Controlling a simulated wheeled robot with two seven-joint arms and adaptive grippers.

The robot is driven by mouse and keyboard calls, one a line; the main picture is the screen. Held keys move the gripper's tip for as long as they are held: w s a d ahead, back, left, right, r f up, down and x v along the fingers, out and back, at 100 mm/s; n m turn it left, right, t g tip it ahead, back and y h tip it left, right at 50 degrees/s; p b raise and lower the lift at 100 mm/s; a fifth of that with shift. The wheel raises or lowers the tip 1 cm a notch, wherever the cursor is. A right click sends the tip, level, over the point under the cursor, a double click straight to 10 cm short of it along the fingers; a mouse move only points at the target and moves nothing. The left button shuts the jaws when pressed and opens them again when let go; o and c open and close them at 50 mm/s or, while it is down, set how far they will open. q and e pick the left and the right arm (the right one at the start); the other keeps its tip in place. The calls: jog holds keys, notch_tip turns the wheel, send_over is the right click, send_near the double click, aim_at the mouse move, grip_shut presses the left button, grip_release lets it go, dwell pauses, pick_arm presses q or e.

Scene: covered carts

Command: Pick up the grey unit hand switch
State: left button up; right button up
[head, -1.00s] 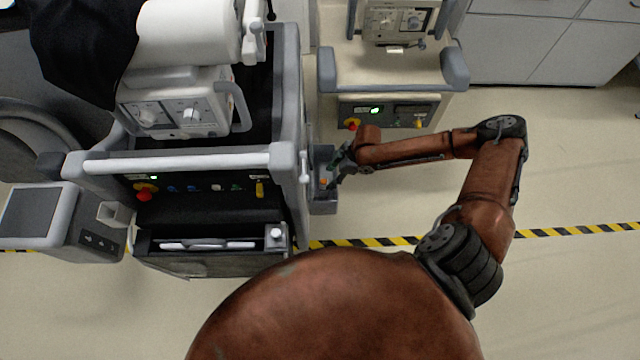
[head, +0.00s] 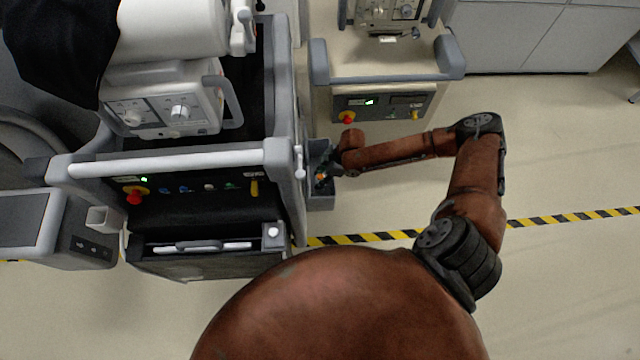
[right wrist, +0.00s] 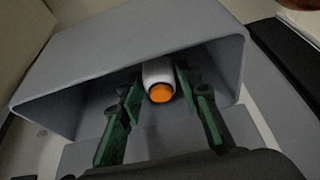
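The hand switch (right wrist: 159,80) has a light grey-white body and an orange button end. In the right wrist view it sits in a grey open holder (right wrist: 75,75). My right gripper (right wrist: 158,90) reaches into the holder's mouth, with one green-padded finger on each side of the switch. The fingers look apart, with a narrow gap on the left; contact on the right is unclear. In the head view the right gripper (head: 326,177) is at the holder (head: 321,202) on the cart's right side, and the switch is hard to make out there. My left gripper is not in view.
The large grey cart (head: 285,100) with its white handle bar (head: 165,163) stands directly left of the gripper. A second unit (head: 385,75) stands behind the right arm. Cabinets (head: 540,35) are at the back right. The floor at right is clear, with a striped tape line (head: 570,217).

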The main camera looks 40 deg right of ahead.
jog(key=c, duration=0.8)
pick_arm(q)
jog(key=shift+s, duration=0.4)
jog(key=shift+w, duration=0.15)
